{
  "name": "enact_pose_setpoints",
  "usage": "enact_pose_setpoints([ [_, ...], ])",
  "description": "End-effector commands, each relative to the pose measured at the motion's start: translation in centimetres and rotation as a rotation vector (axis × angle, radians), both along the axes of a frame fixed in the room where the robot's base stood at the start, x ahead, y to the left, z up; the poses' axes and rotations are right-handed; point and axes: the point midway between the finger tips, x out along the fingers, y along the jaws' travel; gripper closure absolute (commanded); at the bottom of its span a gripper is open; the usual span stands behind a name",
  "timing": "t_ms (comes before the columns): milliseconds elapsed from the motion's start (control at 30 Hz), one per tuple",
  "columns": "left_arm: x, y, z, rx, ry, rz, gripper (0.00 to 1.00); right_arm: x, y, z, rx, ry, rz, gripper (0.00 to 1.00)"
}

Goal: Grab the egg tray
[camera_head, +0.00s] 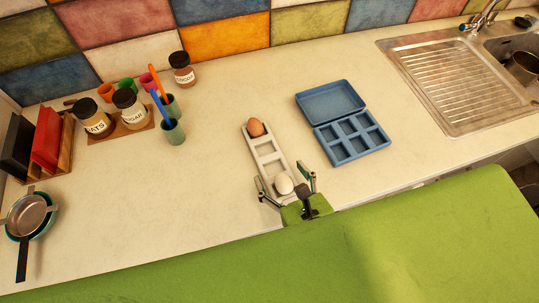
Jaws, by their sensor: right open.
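The egg tray (270,159) is a narrow light-grey holder lying on the counter. A brown egg (255,128) sits at its far end and a white egg (284,184) at its near end. Empty square slots lie between them. My right gripper (284,178) is open at the near end of the tray, with one finger on each side of it around the white egg. I cannot tell whether the fingers touch the tray. My left gripper does not show.
A blue open box (352,138) with compartments lies right of the tray. Jars and cups, including a green cup (173,131), stand at the back left. Pans (28,215) lie at the far left. A metal sink (450,85) is at the right. The counter left of the tray is clear.

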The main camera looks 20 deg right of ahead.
Motion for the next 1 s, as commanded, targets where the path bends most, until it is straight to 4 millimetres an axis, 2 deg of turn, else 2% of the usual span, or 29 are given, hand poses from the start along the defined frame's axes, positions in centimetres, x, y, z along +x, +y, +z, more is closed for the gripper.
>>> enact_pose_setpoints([
  [167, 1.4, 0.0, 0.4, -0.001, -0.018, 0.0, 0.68, 1.0, 0.1, -0.4, 0.001, 0.0, 0.0, 0.28],
  [300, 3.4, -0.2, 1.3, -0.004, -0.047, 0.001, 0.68, 2.6, 0.3, -1.0, -0.001, -0.001, -0.002, 0.28],
  [367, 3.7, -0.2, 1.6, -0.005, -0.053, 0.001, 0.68, 3.3, 0.3, -1.5, 0.0, -0.001, -0.002, 0.28],
  [533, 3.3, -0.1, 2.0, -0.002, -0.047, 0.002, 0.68, 5.0, 0.6, -2.4, 0.003, 0.0, -0.001, 0.28],
  [800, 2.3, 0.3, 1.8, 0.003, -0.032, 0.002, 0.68, 5.3, 0.6, -2.6, 0.003, 0.0, -0.001, 0.28],
  [867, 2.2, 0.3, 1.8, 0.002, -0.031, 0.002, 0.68, 5.3, 0.6, -2.6, 0.003, 0.0, -0.001, 0.41],
  [967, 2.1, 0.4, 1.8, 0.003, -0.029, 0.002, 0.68, 5.3, 0.6, -2.6, 0.003, 0.001, -0.001, 0.67],
  [1000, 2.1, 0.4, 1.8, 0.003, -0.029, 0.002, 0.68, 5.3, 0.6, -2.6, 0.003, 0.001, 0.0, 0.7],
])
